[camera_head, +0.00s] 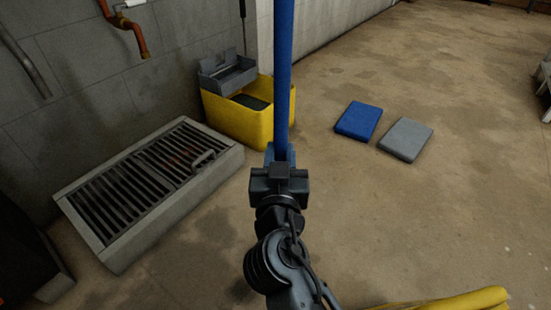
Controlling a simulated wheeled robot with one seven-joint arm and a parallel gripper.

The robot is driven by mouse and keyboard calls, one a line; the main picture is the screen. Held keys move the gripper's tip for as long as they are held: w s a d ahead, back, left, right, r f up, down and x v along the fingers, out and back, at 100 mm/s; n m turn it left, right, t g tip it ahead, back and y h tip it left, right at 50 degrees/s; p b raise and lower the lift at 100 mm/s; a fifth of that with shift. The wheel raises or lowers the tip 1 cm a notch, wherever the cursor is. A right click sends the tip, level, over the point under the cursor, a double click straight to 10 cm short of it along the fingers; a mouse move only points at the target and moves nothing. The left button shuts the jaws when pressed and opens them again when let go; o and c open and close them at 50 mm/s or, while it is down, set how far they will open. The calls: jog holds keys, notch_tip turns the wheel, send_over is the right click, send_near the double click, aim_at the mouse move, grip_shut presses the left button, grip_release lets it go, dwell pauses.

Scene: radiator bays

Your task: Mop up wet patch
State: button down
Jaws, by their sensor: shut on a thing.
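My gripper (279,163) is shut on a blue pole (284,70), which looks like a mop handle. The pole stands roughly upright and runs out of the top of the view. Its lower end and any mop head are hidden behind my gripper and arm. A yellow mop bucket (230,121) with a grey wringer (226,74) on top stands behind and to the left of the pole. Dark stains mark the brown floor in places; I cannot tell which of them is the wet patch.
A raised floor grate (150,180) in a concrete frame lies left of my arm. A blue pad (358,121) and a grey pad (405,139) lie on the floor at right. A copper pipe (128,22) runs on the left wall. The floor at right is mostly clear.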

jog(key=shift+w+d, duration=0.35)
jog(key=shift+w, duration=0.3)
jog(key=shift+w+d, duration=0.35)
jog(key=shift+w, duration=0.3)
jog(key=shift+w+d, duration=0.35)
jog(key=shift+w, duration=0.3)
jog(key=w+d, duration=0.5)
jog(key=w, duration=0.1)
jog(key=shift+w+d+f, duration=0.2)
notch_tip(320, 180, up, 8)
jog(key=p, duration=0.5)
jog(key=shift+a+f, duration=0.15)
jog(key=shift+f, duration=0.1)
dwell(0.5)
